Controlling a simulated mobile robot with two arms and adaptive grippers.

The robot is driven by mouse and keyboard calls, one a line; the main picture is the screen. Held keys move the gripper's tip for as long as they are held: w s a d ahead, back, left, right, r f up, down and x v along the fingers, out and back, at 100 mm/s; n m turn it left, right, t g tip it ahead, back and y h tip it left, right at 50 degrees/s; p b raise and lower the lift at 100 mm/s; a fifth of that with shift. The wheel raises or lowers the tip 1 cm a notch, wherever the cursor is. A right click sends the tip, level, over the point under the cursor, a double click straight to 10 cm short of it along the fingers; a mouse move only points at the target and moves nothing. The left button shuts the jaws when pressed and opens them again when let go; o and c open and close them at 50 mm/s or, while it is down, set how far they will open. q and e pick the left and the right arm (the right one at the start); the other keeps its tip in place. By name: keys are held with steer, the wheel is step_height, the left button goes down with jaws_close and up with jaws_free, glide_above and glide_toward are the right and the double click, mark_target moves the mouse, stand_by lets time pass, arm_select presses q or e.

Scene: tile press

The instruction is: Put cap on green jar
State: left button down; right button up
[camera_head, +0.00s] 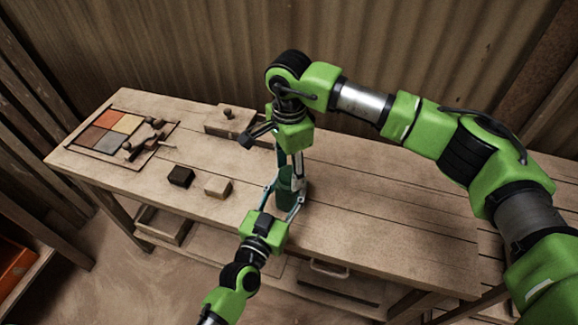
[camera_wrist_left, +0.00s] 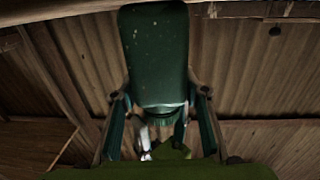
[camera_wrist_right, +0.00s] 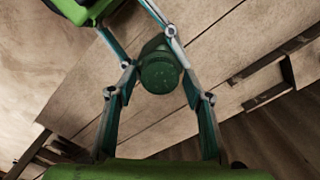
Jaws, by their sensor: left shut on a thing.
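The dark green jar (camera_head: 285,184) stands upright near the table's front edge. My left gripper (camera_head: 283,196) is shut on its body from the front; the jar fills the middle of the left wrist view (camera_wrist_left: 155,55). A round, dark green top (camera_wrist_right: 160,72), seemingly the cap, shows at the jar's upper end in the right wrist view. I cannot tell whether it is fully seated. My right gripper (camera_wrist_right: 157,85) points down from above, its open fingers on either side of that round top with small gaps.
On the table's left are a tray with coloured tiles (camera_head: 110,130), a dark block (camera_head: 181,176), a light block (camera_head: 217,187) and a wooden box (camera_head: 225,122) at the back. The table right of the jar (camera_head: 390,215) is clear. A corrugated wall stands behind.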

steer(key=c, duration=0.8)
steer(key=m, duration=0.4)
steer(key=shift+c, duration=0.3)
steer(key=m, duration=0.3)
steer(key=shift+m, duration=0.4)
steer(key=m, duration=0.7)
steer(key=o, duration=1.3)
step_height(320, 180, up, 12)
